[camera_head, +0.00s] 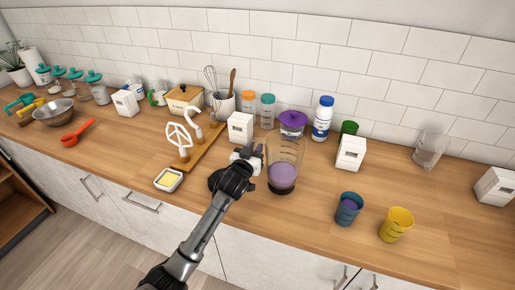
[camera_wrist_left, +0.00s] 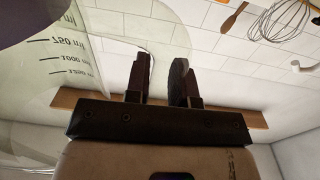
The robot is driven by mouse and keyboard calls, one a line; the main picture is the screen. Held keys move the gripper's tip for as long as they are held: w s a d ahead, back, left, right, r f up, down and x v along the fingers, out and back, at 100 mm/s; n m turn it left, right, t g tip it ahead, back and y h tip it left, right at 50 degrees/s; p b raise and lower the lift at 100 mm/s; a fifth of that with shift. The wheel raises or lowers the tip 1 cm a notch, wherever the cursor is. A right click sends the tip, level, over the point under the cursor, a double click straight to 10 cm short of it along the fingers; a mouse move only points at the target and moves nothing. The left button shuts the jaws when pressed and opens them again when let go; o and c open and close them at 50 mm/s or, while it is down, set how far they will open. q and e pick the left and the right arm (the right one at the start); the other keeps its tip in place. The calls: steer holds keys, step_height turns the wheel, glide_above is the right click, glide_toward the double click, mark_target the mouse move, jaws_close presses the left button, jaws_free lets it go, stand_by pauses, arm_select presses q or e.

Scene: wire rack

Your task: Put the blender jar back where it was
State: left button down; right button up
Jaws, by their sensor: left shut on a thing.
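The blender jar (camera_head: 286,152) is clear, with a dark base and purple contents low in it. It is upright near the middle of the counter; I cannot tell whether its base touches the wood. My left gripper (camera_head: 256,158) is at the jar's left side, shut on it. In the left wrist view, the jar wall (camera_wrist_left: 95,60) with printed volume marks is close beside the fingers (camera_wrist_left: 160,80). The gripped part is mostly hidden between them. My right gripper is not in view.
A teal cup (camera_head: 348,209) with purple contents and a yellow cup (camera_head: 396,224) stand to the right. White boxes (camera_head: 351,153), a purple-lidded container (camera_head: 292,122) and a white bottle (camera_head: 322,119) are behind. A butter dish (camera_head: 168,180) is left. The right counter has free room.

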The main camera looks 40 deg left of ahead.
arm_select(q)
step_height(320, 180, down, 3)
steer(key=shift+f+b, duration=0.2)
steer(key=shift+b, duration=0.2)
steer(key=shift+f, duration=0.1)
steer(key=c, duration=1.4)
jaws_free()
steer(key=shift+f, duration=0.3)
steer(key=o, duration=0.4)
steer(key=shift+r, duration=0.1)
